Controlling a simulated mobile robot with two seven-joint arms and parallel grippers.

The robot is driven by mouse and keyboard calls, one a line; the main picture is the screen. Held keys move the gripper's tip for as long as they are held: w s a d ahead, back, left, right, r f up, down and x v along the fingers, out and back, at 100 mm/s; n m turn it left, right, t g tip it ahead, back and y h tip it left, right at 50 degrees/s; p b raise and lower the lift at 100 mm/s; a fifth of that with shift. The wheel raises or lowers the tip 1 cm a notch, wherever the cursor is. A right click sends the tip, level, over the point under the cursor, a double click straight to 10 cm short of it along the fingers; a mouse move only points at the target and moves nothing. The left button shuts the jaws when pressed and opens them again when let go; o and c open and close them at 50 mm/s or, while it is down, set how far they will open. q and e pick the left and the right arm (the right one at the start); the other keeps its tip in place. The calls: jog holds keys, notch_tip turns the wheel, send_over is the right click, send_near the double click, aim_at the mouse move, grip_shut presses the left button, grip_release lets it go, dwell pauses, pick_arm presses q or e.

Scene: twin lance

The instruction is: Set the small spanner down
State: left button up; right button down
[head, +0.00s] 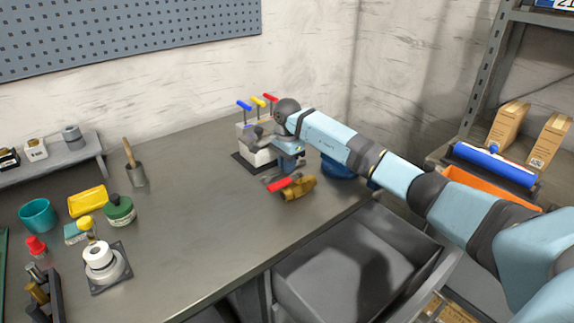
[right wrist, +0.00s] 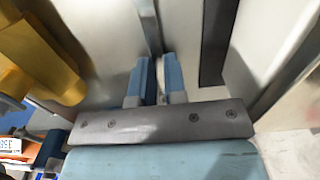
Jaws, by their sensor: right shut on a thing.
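My right gripper (head: 290,163) is low over the back right of the workbench, beside a brass valve with a red handle (head: 297,188). In the right wrist view its two blue fingers (right wrist: 159,80) are shut on a thin grey strip, the small spanner (right wrist: 149,25) as far as I can tell. The spanner points away from the fingers; most of it is hidden or too small to tell in the head view. I cannot tell whether it touches the bench. The brass valve (right wrist: 35,60) also shows at the left of the wrist view. My left gripper is not in view.
A block with blue, yellow and red levers (head: 257,150) stands just behind the gripper. A dark blue round thing (head: 337,168) is to its right. An open grey drawer (head: 340,265) juts out below the front edge. The bench middle (head: 200,200) is clear.

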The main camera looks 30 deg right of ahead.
jog(key=shift+r, duration=0.1)
jog(key=shift+f, duration=0.2)
jog(key=c, duration=1.2)
grip_release()
jog(key=shift+o, duration=0.2)
jog(key=shift+r, duration=0.1)
